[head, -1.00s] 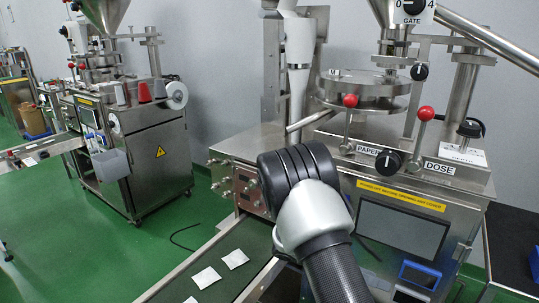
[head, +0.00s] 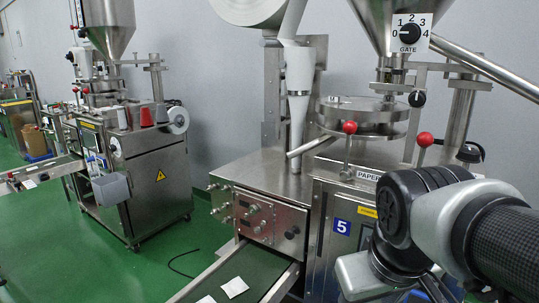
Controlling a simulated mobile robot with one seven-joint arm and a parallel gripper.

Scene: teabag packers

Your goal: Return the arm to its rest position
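My arm reaches in from the right edge in the head view, a black and silver arm bent in front of the nearest teabag packer (head: 250,165). Its wrist part hangs at the lower right, over the machine's front panel. My gripper's fingertips do not show clearly, so I cannot tell whether anything is held. The arm covers the dose knob and most of the display on this packer.
A gate dial (head: 409,33) and red-knobbed levers are close above my arm. A conveyor (head: 249,272) with white teabags (head: 234,287) runs at lower middle. A second packer (head: 145,170) stands at left. Green floor (head: 70,250) is free at lower left.

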